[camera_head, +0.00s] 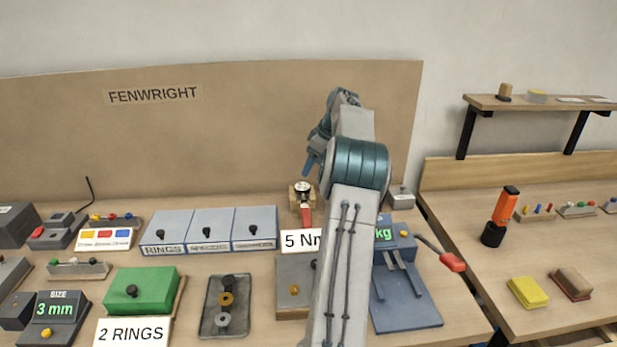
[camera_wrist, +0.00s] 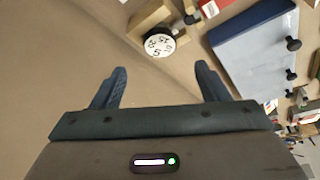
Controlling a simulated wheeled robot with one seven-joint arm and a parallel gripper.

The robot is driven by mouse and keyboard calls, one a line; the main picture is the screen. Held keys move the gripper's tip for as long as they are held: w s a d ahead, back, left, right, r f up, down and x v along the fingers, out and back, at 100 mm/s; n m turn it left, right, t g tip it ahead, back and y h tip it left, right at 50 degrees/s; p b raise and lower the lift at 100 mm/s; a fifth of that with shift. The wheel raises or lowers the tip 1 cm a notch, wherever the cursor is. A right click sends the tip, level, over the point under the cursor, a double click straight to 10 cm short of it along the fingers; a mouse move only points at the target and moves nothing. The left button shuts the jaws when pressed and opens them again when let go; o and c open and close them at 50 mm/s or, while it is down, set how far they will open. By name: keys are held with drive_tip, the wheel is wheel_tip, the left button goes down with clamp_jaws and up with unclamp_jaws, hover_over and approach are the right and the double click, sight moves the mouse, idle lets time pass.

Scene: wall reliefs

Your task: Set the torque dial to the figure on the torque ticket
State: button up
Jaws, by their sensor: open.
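The torque dial (camera_head: 303,187) has a round white face with black figures and sits at a wooden block near the back board. In the wrist view the dial (camera_wrist: 160,45) lies just beyond and between my fingertips. A 5 shows on its face; the other figures and the set mark are too small to tell surely. My gripper (camera_wrist: 160,73) is open and empty, apart from the dial. In the head view my gripper (camera_head: 312,160) is above the dial, partly hidden by my wrist.
A red part (camera_head: 306,214) sits just in front of the dial. Blue-grey drawers (camera_head: 208,229) with black knobs stand to its left. A blue scale-like device (camera_head: 405,290) with a red-ended lever is at the right. The back board (camera_head: 230,140) stands close behind.

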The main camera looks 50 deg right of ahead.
drive_tip(key=v, duration=0.5)
drive_tip(key=shift+s+r, duration=0.1)
drive_tip(key=shift+r, duration=0.05)
